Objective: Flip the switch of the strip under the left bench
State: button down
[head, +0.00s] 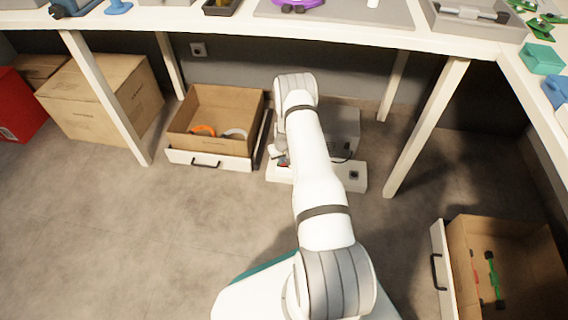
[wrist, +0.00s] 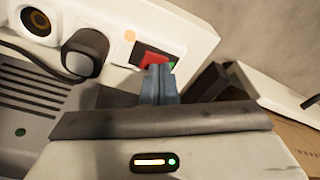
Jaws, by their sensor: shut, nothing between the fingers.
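The white power strip (head: 353,184) lies on the floor under the bench, partly hidden behind my arm. In the wrist view the strip (wrist: 195,38) crosses the top, with a red rocker switch (wrist: 151,57) near its right end. An orange round spot (wrist: 130,36) sits beside the switch, and a small green spot shows at its lower right. My gripper (wrist: 158,69) is shut and empty, its blue-grey fingertips at the lower edge of the switch, overlapping it in view. I cannot tell whether they touch. In the head view my gripper is mostly hidden by my arm.
A black plug (wrist: 86,52) sits in the strip beside an open socket (wrist: 37,21). A grey box (head: 343,128) stands behind the strip. A drawer-like carton (head: 212,143) is close on the left, and a bench leg (head: 427,125) stands on the right. The front left floor is clear.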

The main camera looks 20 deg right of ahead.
notch_tip(320, 180, up, 7)
jog(key=p, duration=0.3)
dwell(0.4)
jog(key=shift+f, duration=0.1)
dwell(0.4)
